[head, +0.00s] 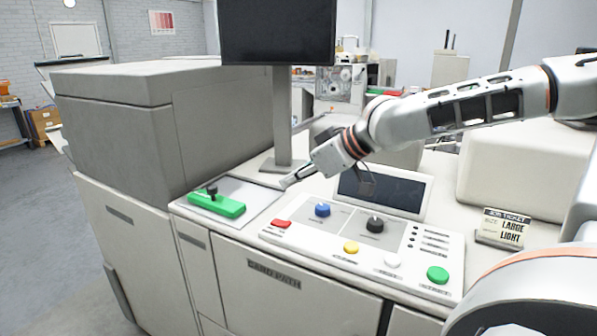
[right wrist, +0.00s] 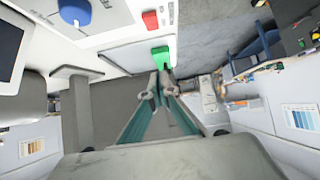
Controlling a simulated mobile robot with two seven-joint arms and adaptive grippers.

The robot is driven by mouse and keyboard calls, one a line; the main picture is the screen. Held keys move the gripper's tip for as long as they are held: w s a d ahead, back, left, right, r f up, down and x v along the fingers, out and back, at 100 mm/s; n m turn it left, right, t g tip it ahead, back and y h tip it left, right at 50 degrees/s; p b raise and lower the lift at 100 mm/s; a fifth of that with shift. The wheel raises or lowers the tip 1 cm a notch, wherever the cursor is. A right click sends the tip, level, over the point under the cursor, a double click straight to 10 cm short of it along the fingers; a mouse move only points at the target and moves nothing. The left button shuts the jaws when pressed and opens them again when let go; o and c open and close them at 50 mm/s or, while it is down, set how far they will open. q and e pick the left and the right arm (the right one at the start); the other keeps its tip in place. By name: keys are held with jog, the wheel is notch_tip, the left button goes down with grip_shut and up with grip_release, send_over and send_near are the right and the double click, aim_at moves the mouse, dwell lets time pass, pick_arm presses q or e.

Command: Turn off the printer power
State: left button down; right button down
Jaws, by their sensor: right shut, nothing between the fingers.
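The printer's control panel (head: 300,240) lies on the sloping front of the machine. It carries a red button (head: 281,224), a blue knob (head: 322,209), a black knob (head: 375,224), a yellow button (head: 351,247), a white button and a green button (head: 437,274). Left of it, a green block with a black knobbed lever (head: 217,205) sits on a pale plate. My right gripper (head: 286,183) is shut and empty, above the pale plate, right of the green block and apart from it. In the right wrist view its fingertips (right wrist: 162,72) point toward the green block (right wrist: 160,54). My left gripper is out of view.
A dark monitor on a post (head: 282,120) stands behind my gripper. A tilted dark screen (head: 380,191) stands behind the panel, under my right arm. A tall grey cabinet (head: 150,130) borders the left side.

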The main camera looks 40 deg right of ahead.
jog(key=s+r, duration=0.2)
jog(key=shift+d+r, duration=0.3)
dwell(0.5)
